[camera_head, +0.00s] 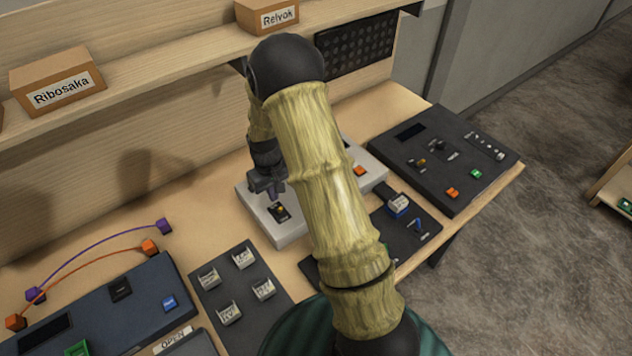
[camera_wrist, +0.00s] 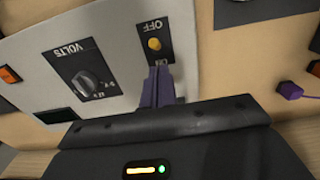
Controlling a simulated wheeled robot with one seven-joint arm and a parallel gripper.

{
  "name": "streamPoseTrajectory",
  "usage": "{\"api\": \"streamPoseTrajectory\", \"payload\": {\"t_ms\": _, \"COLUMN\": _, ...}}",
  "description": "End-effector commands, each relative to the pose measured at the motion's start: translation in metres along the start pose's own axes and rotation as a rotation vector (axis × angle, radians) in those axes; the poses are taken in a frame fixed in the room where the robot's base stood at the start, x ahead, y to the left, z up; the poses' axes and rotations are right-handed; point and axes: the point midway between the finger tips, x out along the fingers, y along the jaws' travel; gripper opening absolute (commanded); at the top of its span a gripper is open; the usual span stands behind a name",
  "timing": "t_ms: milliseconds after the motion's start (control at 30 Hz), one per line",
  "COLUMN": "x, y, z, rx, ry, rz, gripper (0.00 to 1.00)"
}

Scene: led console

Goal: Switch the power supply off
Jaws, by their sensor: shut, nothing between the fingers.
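The power supply (camera_head: 290,232) is a light grey box on the bench, partly hidden behind my arm in the head view. Its panel (camera_wrist: 115,20) fills the upper left of the wrist view. A yellow-tipped toggle switch (camera_wrist: 154,44) sits on a black plate marked OFF and ON, the lettering upside down there. It also shows in the head view (camera_head: 281,210). I cannot tell which way the lever leans. My gripper (camera_wrist: 160,72) is shut and empty, its purple fingertips at the ON end of the plate, very close to the toggle. Contact is unclear.
A VOLTS knob (camera_wrist: 88,80) and an orange button (camera_wrist: 9,75) share the panel. A black console (camera_head: 440,160) stands right, a blue console (camera_head: 110,310) front left. Purple and orange cables (camera_head: 95,262) lie left. A shelf with boxes (camera_head: 60,82) runs behind.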

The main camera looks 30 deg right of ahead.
Motion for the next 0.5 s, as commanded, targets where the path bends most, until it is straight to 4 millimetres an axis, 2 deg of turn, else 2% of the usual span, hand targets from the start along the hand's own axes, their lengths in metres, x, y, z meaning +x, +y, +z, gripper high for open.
{"api": "streamPoseTrajectory", "payload": {"t_ms": 500, "x": -0.036, "y": 0.0, "z": -0.004, "rx": 0.0, "ry": 0.0, "rz": 0.0, "gripper": 0.0}}
